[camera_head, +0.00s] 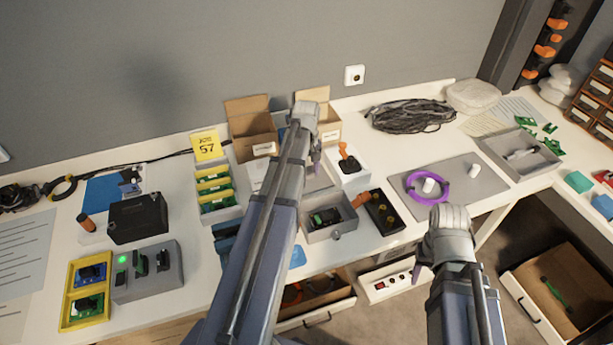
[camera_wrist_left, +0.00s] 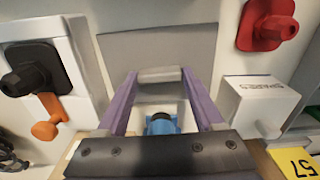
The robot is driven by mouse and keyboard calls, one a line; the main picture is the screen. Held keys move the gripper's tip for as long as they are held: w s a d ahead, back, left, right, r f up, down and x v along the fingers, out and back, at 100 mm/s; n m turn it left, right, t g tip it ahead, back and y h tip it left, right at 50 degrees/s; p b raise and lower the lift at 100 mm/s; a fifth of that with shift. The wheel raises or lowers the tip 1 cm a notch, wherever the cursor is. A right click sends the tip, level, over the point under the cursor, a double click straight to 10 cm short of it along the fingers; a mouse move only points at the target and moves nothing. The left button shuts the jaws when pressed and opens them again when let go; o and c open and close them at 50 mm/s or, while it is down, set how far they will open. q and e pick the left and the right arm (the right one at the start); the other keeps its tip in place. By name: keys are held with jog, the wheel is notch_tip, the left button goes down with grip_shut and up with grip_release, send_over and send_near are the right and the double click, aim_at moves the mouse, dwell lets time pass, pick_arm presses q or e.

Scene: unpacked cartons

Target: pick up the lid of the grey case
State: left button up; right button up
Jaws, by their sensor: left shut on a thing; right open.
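The lid of the grey case (camera_wrist_left: 150,45) shows in the left wrist view as a flat grey panel with a paler grip bar. My left gripper (camera_wrist_left: 160,76) has its purple fingers on either side of that bar and is shut on it. In the head view, my left gripper (camera_head: 315,155) is in front of the cartons, and my arm hides much of the lid there. I cannot tell whether the lid touches the table. The grey case (camera_head: 328,222) stands open nearer me, with a green board inside. My right gripper (camera_head: 424,275) is open and empty near the table's front edge.
Open cartons (camera_head: 250,125) stand behind my left gripper. A box with an orange lever (camera_head: 349,165) is just to its right. A black tray (camera_head: 382,212) sits beside the case. A grey mat (camera_head: 485,185) carries a purple ring (camera_head: 411,190). An open drawer is below.

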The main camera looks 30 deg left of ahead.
aim_at(307, 181)
pick_arm(q)
jog(key=shift+s+d+r+p, duration=0.2)
jog(key=shift+d+r+p, duration=0.05)
jog(key=shift+r+p, duration=0.15)
notch_tip(307, 181, up, 11)
jog(key=p, duration=1.1)
jog(key=s+d, duration=1.2)
jog(key=d, duration=0.2)
jog(key=shift+s+d+f, duration=0.2)
jog(key=shift+s+d, duration=0.1)
jog(key=shift+d, duration=0.05)
pick_arm(e)
notch_tip(307, 181, up, 12)
jog(key=shift+f, duration=0.25)
pick_arm(q)
jog(key=shift+w, duration=0.1)
